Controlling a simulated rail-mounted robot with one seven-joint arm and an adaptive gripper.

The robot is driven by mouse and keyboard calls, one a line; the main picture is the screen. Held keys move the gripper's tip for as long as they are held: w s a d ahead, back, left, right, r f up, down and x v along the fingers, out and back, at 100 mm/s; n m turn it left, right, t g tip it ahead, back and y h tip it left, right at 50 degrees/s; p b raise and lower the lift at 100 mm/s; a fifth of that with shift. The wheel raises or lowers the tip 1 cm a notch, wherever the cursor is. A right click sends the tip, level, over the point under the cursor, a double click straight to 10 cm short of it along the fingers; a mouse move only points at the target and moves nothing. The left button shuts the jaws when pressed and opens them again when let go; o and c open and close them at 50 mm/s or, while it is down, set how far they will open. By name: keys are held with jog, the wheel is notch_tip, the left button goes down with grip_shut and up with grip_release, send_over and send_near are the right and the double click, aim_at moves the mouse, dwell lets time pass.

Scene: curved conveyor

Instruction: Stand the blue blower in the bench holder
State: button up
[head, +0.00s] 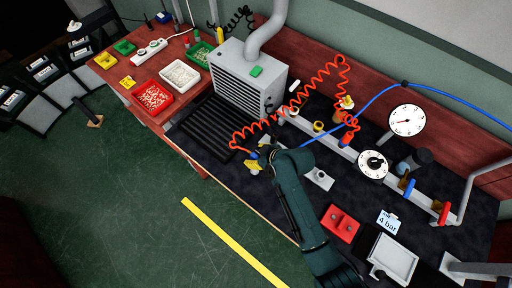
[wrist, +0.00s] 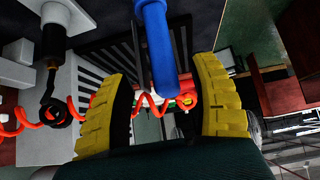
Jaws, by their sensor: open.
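My gripper (wrist: 165,108) is open in the wrist view, its two yellow fingers apart. The blue blower (wrist: 156,45) shows there as a blue cylinder reaching down from the top edge into the gap between the fingers; I cannot tell whether it touches either one. In the head view my gripper (head: 257,160) is at the bench's front edge, beside the black slatted area, and my arm hides most of the blower. The bench holder is not clear: a small grey block with a dark hole (head: 320,178) and a red block with two round fittings (head: 341,223) are candidates.
A red coiled hose (head: 290,100) hangs close to my gripper. A grey vented box (head: 245,80) stands behind it. A pipe with gauges (head: 407,120) and valves runs along the back. Parts bins (head: 152,97) stand at left.

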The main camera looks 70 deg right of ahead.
jog(key=shift+s, duration=0.1)
jog(key=v, duration=1.2)
